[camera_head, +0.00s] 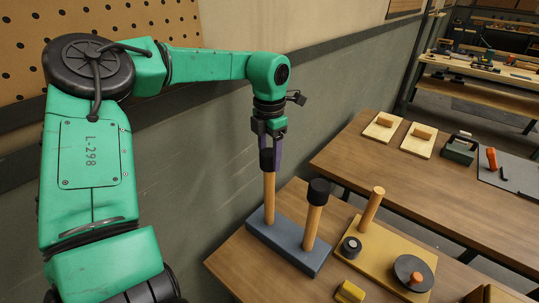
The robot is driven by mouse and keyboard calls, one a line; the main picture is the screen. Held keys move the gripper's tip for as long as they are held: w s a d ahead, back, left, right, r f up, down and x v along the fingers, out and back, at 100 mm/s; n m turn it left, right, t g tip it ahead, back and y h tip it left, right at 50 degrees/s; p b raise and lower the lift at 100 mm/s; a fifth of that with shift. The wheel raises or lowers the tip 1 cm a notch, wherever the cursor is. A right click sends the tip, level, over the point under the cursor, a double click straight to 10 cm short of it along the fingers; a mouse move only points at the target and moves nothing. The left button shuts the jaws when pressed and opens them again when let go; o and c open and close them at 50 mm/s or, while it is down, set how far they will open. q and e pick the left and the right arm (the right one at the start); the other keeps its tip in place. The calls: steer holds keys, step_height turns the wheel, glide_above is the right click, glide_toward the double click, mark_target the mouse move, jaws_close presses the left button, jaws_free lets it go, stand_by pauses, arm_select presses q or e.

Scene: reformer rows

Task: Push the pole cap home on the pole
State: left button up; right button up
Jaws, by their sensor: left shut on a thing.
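My left gripper (271,158) is above the left wooden pole (268,198), its purple fingers pointing down and shut on a black pole cap (266,161). This cap is in line with the pole and appears to meet its top; how far it sits over the pole I cannot tell. The pole stands upright on a blue base block (311,259). A second pole (311,226) on the same block, to the right, carries another black cap (318,191). My right gripper is not in view.
The block stands on a brown wooden table (245,272). Right of it, a yellow board (385,249) bears a bare wooden peg (371,206), a small black cylinder (350,247) and a black disc (404,266). A yellow block (349,291) lies in front. The wall (215,165) is close behind.

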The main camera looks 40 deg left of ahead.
mark_target(269, 152)
arm_select(q)
steer(key=shift+f+b, duration=0.8)
steer(key=shift+f, duration=0.25)
steer(key=o, duration=1.4)
steer(key=shift+r, duration=0.1)
steer(key=shift+o, duration=0.2)
steer(key=shift+r, duration=0.3)
step_height(269, 152, up, 14)
steer(key=b, duration=0.1)
